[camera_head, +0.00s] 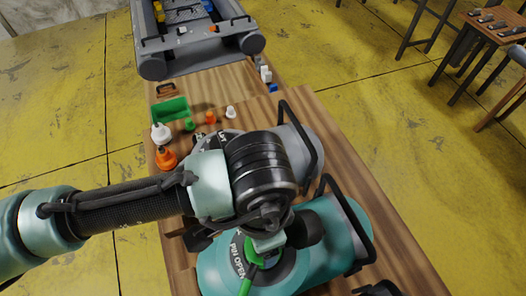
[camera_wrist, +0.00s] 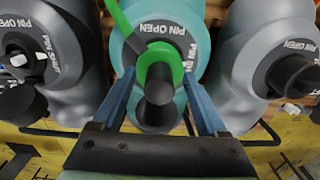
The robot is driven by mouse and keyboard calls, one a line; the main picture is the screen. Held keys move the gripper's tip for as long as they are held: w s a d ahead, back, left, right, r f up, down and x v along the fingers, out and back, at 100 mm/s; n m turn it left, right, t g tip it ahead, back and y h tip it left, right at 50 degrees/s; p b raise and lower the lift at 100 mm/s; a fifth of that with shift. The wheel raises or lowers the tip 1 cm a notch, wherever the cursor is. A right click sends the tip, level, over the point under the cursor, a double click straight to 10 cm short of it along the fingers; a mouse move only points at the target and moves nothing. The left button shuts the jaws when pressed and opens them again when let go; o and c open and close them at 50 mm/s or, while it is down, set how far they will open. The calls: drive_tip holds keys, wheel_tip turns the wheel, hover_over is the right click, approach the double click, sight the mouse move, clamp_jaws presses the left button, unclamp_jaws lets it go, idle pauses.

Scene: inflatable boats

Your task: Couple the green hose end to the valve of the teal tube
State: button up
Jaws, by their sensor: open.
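The teal tube (camera_head: 345,235) lies at the near end of the wooden bench; it also shows in the middle of the wrist view (camera_wrist: 190,12). Its round valve plate, marked PIN OPEN (camera_wrist: 158,32), is dark grey. The green hose end (camera_wrist: 158,55), a green ring with a dark cylinder at its centre, lies over this valve, with the green hose (camera_wrist: 118,15) running off to the upper left. I cannot tell whether it is locked on. My gripper (camera_wrist: 160,78) is open, its blue fingers on either side of the hose end, with gaps visible. In the head view my wrist hides part of the valve.
Grey tubes with their own PIN OPEN valves flank the teal one, left (camera_wrist: 60,90) and right (camera_wrist: 245,55). A green bin (camera_head: 170,109) and white and orange fittings (camera_head: 166,158) stand farther along the bench. A grey boat (camera_head: 200,45) is at the far end.

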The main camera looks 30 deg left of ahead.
wheel_tip(320, 180, up, 13)
drive_tip(key=shift+f, duration=0.15)
idle(0.6)
